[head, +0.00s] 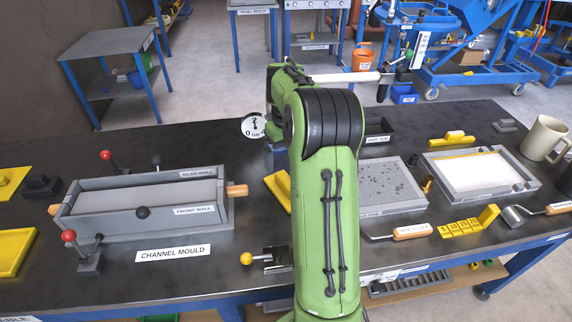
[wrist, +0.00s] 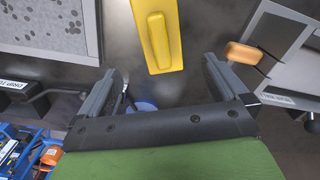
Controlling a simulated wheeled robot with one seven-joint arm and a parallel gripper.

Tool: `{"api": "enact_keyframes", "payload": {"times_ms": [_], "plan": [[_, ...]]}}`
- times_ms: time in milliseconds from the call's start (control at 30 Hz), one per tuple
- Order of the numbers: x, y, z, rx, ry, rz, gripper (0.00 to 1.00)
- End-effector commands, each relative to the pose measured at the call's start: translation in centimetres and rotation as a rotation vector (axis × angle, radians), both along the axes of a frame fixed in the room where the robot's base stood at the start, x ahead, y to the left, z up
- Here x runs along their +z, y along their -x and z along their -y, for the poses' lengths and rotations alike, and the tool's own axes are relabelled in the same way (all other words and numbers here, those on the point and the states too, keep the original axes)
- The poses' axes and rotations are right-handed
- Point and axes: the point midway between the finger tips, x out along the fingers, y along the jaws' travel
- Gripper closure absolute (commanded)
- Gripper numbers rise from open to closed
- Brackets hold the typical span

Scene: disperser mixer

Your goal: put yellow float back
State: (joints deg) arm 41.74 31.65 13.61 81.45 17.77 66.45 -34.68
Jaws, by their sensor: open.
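The yellow float (wrist: 158,38) is a flat yellow plate with a raised handle along its middle. In the wrist view it lies on the dark table top, ahead of my gripper and roughly in line with the gap between the fingers; its far end is cut off by the top edge. My gripper (wrist: 160,82) is open, with nothing between its fingers. In the head view, a yellow strip that appears to be the float (head: 275,187) shows just left of my green arm, which hides the rest. My gripper's fingers cannot be made out in the head view.
The grey channel mould (head: 143,208) with wooden handles stands to the left. A speckled grey tray (head: 390,188) and a white-filled tray (head: 478,173) lie to the right. A yellow-knobbed clamp (head: 262,258) is near the front edge. A dial gauge (head: 254,127) stands behind.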

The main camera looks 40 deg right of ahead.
Motion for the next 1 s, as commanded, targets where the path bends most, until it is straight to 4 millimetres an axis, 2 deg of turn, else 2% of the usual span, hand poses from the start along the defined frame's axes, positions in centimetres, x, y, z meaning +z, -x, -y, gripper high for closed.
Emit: {"api": "enact_keyframes", "payload": {"times_ms": [67, 133, 267, 333, 433, 500, 600, 700, 800, 1000], "plan": [[0.9, 0.0, -0.7, 0.008, 0.009, 0.004, 0.0], [2.6, 0.2, -2.7, 0.03, 0.038, 0.022, 0.0], [7.1, 2.3, -9.2, 0.084, 0.115, 0.088, 0.0], [9.0, 4.3, -12.7, 0.107, 0.145, 0.138, 0.0], [10.6, 7.8, -17.2, 0.136, 0.165, 0.223, 0.0], [11.0, 10.7, -19.9, 0.153, 0.161, 0.286, 0.0], [10.5, 14.7, -23.0, 0.175, 0.133, 0.374, 0.0], [9.4, 17.8, -24.9, 0.193, 0.091, 0.442, 0.0], [8.5, 19.5, -25.9, 0.201, 0.06, 0.479, 0.0], [8.1, 20.0, -26.2, 0.202, 0.048, 0.487, 0.0]]}}
